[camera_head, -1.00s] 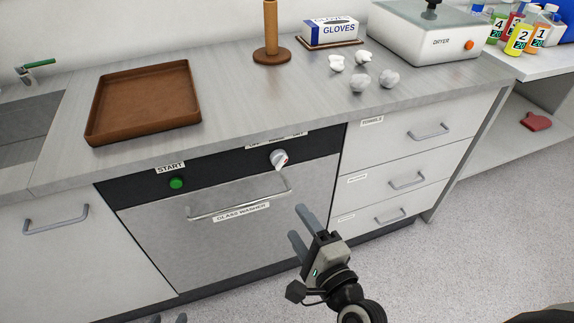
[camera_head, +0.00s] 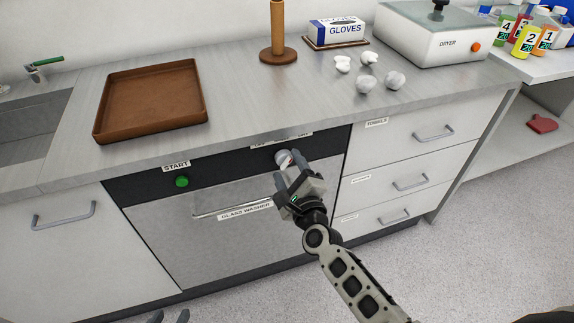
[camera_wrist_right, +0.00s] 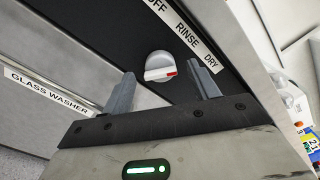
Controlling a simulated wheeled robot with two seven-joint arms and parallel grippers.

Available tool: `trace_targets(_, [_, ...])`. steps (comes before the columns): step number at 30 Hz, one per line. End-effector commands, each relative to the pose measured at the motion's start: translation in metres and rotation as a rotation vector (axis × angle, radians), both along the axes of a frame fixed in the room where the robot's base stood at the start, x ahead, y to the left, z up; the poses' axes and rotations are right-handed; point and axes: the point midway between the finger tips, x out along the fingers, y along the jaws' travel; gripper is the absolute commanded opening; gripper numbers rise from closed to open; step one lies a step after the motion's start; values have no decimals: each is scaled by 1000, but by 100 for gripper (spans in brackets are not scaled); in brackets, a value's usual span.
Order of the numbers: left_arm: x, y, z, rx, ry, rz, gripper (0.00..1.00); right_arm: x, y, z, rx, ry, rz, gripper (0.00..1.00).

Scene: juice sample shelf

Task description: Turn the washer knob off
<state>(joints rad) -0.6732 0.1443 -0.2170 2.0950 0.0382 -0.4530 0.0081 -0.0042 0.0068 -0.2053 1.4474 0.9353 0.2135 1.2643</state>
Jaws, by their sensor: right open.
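The washer knob (camera_head: 283,157) is a white dial on the washer's black panel (camera_head: 232,165). In the right wrist view the knob (camera_wrist_right: 159,64) has a raised bar with a red end, on the side nearest the DRY label (camera_wrist_right: 210,63); the OFF label (camera_wrist_right: 158,6) is farther up. My right gripper (camera_head: 290,169) is open, its fingers just in front of the knob, one on either side in the wrist view (camera_wrist_right: 161,84). I see no contact. My left gripper (camera_head: 169,318) shows only two separated fingertips at the bottom edge, away from the washer.
The green START button (camera_head: 182,181) and the washer door handle (camera_head: 240,198) are left of and below the knob. The counter overhangs the panel, carrying a brown tray (camera_head: 150,100) and a dryer (camera_head: 435,38). Drawers (camera_head: 385,165) stand to the right.

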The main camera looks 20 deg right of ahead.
Motion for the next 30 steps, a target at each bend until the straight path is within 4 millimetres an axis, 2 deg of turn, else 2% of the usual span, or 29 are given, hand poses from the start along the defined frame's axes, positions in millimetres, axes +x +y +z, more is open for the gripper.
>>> trace_targets(5, [0, 0, -1, -2, -1, 0, 36, 13, 1, 0, 0, -1, 1, 60])
trace_targets(14, [0, 0, 0, -2, -1, -1, 36, 14, 1, 0, -1, 1, 1, 60])
trace_targets(18, [0, 0, 0, -1, -1, -2, 36, 14, 1, 0, -1, 0, 0, 21])
trace_targets(19, [1, 0, 0, -1, -1, -2, 36, 14, 1, 0, -1, 0, 0, 15])
trace_targets(30, [1, 0, 2, -1, -3, -2, 36, 14, 1, 0, -44, -1, 1, 15])
